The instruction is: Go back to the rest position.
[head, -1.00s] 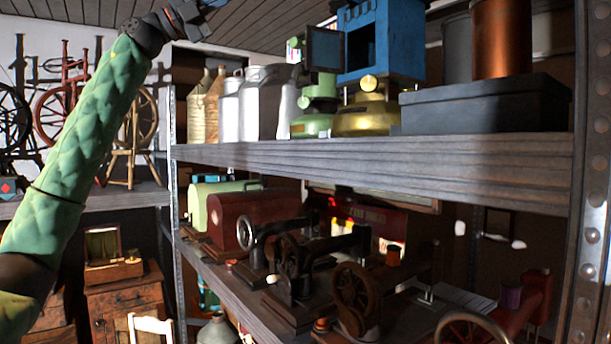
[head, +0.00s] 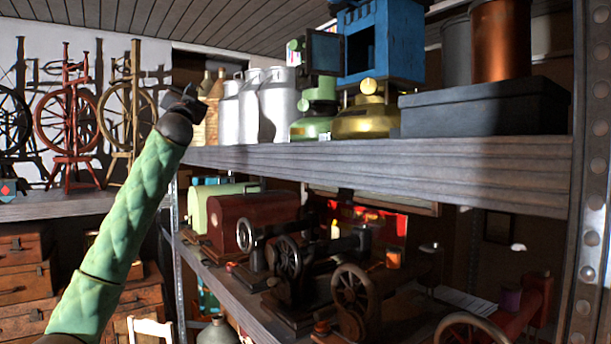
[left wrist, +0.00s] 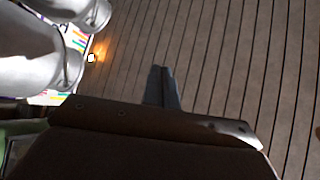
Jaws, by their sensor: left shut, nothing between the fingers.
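My left arm comes in from the left in the head view, in a green quilted sleeve. My left gripper (head: 186,95) is at its upper end, dark and small, beside the left end of the upper shelf (head: 380,160). In the left wrist view its fingers (left wrist: 162,82) are together, with nothing between them, against the plank ceiling (left wrist: 215,60). Silver milk cans (head: 277,105) stand on the shelf to the right of the gripper; they also show at the left of the wrist view (left wrist: 40,55). My right gripper is in neither view.
Spinning wheels (head: 68,118) stand on a shelf behind the arm at left. Jugs, lamps (head: 368,118), a blue box (head: 395,45) and a dark case (head: 485,108) fill the upper shelf. Sewing machines (head: 290,262) crowd the lower one. A metal upright (head: 590,170) stands at right.

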